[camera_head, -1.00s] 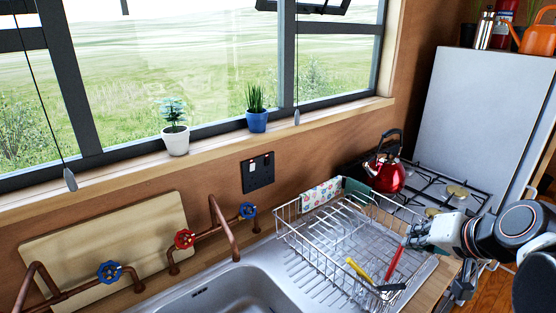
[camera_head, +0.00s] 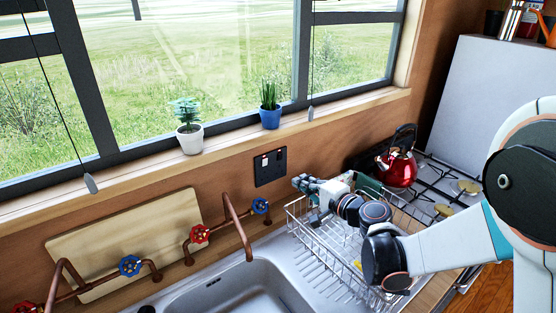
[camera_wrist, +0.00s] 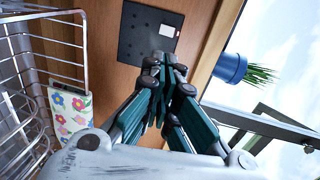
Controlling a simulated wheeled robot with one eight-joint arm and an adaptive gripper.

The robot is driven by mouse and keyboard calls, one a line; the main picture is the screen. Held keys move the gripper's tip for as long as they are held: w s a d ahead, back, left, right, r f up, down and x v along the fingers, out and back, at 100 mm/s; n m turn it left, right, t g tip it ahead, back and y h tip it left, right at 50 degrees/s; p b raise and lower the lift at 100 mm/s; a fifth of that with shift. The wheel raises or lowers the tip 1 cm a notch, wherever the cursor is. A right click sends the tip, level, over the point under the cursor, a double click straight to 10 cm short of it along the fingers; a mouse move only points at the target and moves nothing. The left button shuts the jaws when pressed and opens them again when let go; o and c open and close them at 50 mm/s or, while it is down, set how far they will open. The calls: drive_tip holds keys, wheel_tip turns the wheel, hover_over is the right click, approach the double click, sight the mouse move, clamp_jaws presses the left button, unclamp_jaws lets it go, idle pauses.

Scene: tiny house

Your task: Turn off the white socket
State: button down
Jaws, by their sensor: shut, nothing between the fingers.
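A dark wall socket plate (camera_head: 270,167) is mounted on the wooden wall under the window sill, above the sink. It carries small light-coloured switches near its top edge. In the wrist view the socket plate (camera_wrist: 133,45) appears turned on its side, with a white switch (camera_wrist: 167,31) and another pale switch partly hidden by the fingertips. No white socket plate shows. My gripper (camera_head: 302,182) is just right of and slightly below the plate in the head view. In the wrist view my gripper (camera_wrist: 166,62) is shut and empty, fingertips overlapping the plate's edge; I cannot tell whether they touch it.
A wire dish rack (camera_head: 325,250) stands under my arm beside the sink (camera_head: 235,290). A red kettle (camera_head: 400,168) sits on the hob to the right. Blue (camera_head: 261,206) and red taps are on copper pipes to the left. A blue plant pot (camera_wrist: 230,68) stands on the sill.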

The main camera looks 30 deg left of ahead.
sight(268, 159)
drive_tip(key=shift+a, duration=0.2)
drive_tip(key=x, duration=0.4)
drive_tip(key=b+x, duration=0.1)
drive_tip(key=x, duration=0.3)
drive_tip(key=b+x, duration=0.1)
drive_tip(key=x, duration=0.3)
drive_tip(key=shift+w+a+r, duration=0.25)
drive_tip(key=shift+a+r, duration=0.1)
drive_tip(key=shift+a, duration=0.05)
drive_tip(key=shift+w+a+r, duration=0.1)
drive_tip(key=shift+w+a, duration=0.1)
drive_tip(key=shift+a, duration=0.2)
drive_tip(key=shift+r, duration=0.1)
drive_tip(key=shift+w+a+r+g+h+p, duration=0.15)
drive_tip(key=shift+a+r+g+h+p, duration=0.25)
drive_tip(key=shift+h+p, duration=0.25)
drive_tip(key=shift+f, duration=0.25)
drive_tip(key=r+p+v, duration=0.1)
drive_tip(key=v, duration=1.3)
drive_tip(key=shift+a, duration=0.2)
drive_tip(key=shift+r, duration=0.1)
